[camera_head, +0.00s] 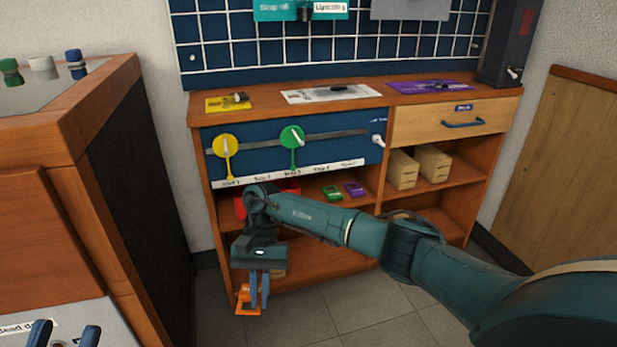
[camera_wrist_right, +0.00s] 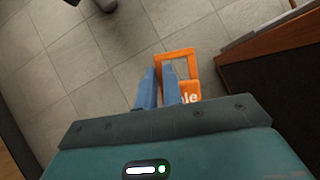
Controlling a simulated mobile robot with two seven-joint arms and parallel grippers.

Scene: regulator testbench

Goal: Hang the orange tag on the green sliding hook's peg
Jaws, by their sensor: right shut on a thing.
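The orange tag (camera_head: 243,301) is an open square frame with a lettered plate, clearer in the right wrist view (camera_wrist_right: 190,90). My right gripper (camera_head: 259,303) points down and is shut on the tag, in front of the cabinet's lower shelf; its blue fingers also show in the wrist view (camera_wrist_right: 160,74). The green sliding hook (camera_head: 291,136) sits mid-rail on the blue panel, with a pale peg on its round face and a pointer below. The tag is well below and left of it, apart. My left gripper (camera_head: 65,335) is open and empty at the lower left edge.
A yellow sliding hook (camera_head: 225,146) shares the rail (camera_head: 340,134) left of the green one. A red bin (camera_head: 285,186), green tag (camera_head: 332,192) and purple tag (camera_head: 354,189) sit on the shelf. A wooden cabinet (camera_head: 100,200) stands left. The floor (camera_head: 300,318) is clear.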

